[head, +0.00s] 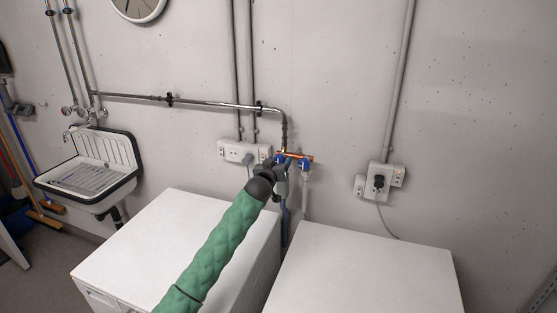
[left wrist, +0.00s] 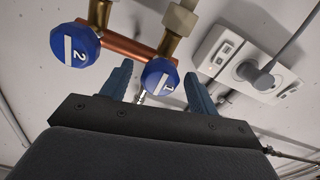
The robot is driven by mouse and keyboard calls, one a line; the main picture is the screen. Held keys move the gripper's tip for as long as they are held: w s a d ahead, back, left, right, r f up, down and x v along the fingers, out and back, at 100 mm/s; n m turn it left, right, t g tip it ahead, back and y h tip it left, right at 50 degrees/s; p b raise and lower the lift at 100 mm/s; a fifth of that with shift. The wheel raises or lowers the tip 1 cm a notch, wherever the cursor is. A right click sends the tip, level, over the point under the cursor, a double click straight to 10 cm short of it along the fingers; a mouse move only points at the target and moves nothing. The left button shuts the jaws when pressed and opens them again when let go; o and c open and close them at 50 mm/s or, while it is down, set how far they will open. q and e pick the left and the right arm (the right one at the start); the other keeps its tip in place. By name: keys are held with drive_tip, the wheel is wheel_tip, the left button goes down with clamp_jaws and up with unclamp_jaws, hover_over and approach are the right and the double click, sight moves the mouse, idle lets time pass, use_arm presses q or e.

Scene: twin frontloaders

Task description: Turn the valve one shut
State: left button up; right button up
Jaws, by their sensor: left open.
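Valve one is a blue knob (left wrist: 160,77) with a white "1" and a white bar, on a copper pipe (left wrist: 130,48) in the left wrist view. My left gripper (left wrist: 157,75) is open, with one blue-grey finger on each side of this knob. I cannot tell whether the fingers touch it. Valve two (left wrist: 75,45), a matching blue knob marked "2", is left of it there and outside the fingers. In the head view my left gripper (head: 283,163) largely hides valve one, and valve two (head: 304,164) shows to its right. My right gripper is not in view.
Two white machines (head: 190,240) (head: 365,270) stand below the valves, with a narrow gap between them. A wall socket (head: 238,151) is close left of the valves, another (head: 380,182) to the right. A sink (head: 90,170) hangs at left.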

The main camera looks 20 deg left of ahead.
use_arm(q)
drive_tip(key=shift+w, duration=0.2)
drive_tip(key=c, duration=1)
